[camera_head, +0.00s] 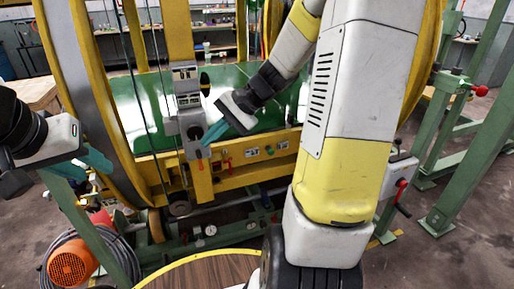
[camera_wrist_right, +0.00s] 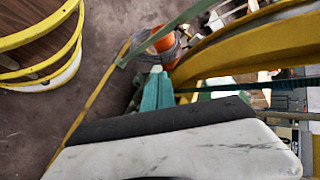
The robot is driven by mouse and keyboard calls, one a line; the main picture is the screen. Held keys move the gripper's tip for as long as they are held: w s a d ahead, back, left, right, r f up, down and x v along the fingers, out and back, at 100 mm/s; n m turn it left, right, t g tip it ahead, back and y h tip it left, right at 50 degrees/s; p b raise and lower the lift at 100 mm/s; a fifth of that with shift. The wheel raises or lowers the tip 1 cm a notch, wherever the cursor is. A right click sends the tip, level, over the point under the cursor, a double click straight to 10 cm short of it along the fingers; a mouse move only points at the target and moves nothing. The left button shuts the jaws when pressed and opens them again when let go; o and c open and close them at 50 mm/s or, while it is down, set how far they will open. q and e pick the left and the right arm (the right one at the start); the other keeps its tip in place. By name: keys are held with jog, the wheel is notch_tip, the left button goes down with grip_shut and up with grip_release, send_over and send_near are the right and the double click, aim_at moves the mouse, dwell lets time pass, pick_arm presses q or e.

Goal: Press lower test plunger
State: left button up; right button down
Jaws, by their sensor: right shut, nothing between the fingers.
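A grey box column (camera_head: 189,100) is fixed to the yellow upright of the ring frame in the head view. Its lower box (camera_head: 194,130) carries a dark round part, which may be the lower test plunger; it is too small to be sure. My right gripper (camera_head: 206,145) is shut and empty, its teal fingertips just right of and below that dark part. I cannot tell whether they touch the box. In the right wrist view the shut teal fingers (camera_wrist_right: 157,90) show, but the plunger does not. My left gripper (camera_head: 84,165) is open and empty at the left.
The large yellow ring (camera_head: 88,90) stands around a green panel (camera_head: 240,82). An orange motor (camera_head: 73,262) and coiled hose lie at the lower left. Green posts (camera_head: 455,175) and a red-handled crank (camera_head: 402,192) stand on the right. A round wooden top (camera_head: 205,272) is in front.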

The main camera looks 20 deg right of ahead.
aim_at(272, 153)
jog(key=w+d+f+m+t+y, duration=0.3)
jog(key=w+d+f+m+t, duration=0.6)
jog(key=w+d+f+m, duration=0.65)
jog(key=d+f+m+t+h, duration=0.6)
jog(key=d+f+m+h, duration=0.6)
jog(key=d+f, duration=0.6)
notch_tip(272, 153, down, 2)
jog(key=shift+w+f+m+t, duration=0.1)
jog(key=shift+w+m+t, duration=0.05)
jog(key=shift+m+t, duration=0.35)
jog(key=w, duration=1.4)
